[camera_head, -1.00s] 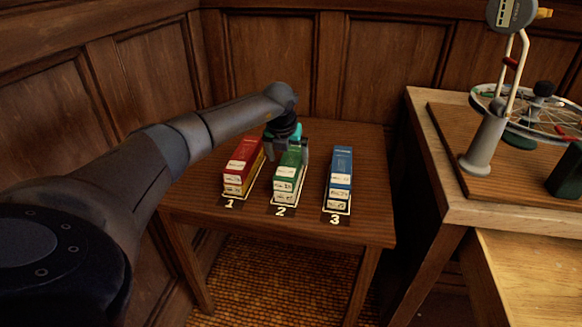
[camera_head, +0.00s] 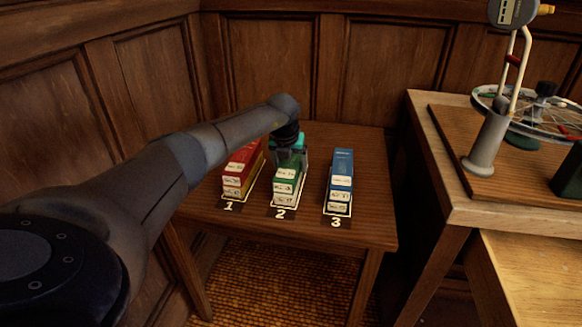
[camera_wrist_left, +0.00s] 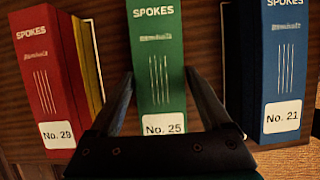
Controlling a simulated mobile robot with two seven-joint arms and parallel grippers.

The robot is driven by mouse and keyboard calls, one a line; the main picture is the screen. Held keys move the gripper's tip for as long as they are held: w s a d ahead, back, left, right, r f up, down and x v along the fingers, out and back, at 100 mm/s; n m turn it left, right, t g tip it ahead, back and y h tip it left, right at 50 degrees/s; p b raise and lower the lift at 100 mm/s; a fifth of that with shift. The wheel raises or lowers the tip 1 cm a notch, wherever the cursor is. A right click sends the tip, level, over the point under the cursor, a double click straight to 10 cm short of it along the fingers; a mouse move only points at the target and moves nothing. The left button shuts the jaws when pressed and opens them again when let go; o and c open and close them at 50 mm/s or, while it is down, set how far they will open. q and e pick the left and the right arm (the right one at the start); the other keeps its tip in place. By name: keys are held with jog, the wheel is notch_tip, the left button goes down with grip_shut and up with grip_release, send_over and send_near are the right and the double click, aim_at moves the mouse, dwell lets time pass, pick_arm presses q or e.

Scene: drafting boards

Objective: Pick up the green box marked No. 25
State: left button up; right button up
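The green box marked No. 25 (camera_wrist_left: 158,62) shows in the left wrist view, with "SPOKES" on its top and a white label. In the head view it is the green box (camera_head: 289,172) on top of the middle stack, at place 2. My left gripper (camera_wrist_left: 160,80) is open, with one finger on each side of the green box. In the head view my left gripper (camera_head: 288,160) is over the middle stack and hides the back of the green box. I cannot tell whether the fingers touch it. My right gripper is not in view.
A red box (camera_head: 241,158) marked No. 29 tops the left stack, and a blue box (camera_head: 342,164) marked No. 21 tops the right stack, both close beside. The small wooden table (camera_head: 373,190) has bare room at right. A workbench (camera_head: 440,165) with a wheel stand is farther right.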

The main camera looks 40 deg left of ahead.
pick_arm(q)
jog(key=c, duration=1.2)
grip_shut()
jog(key=shift+r, duration=0.1)
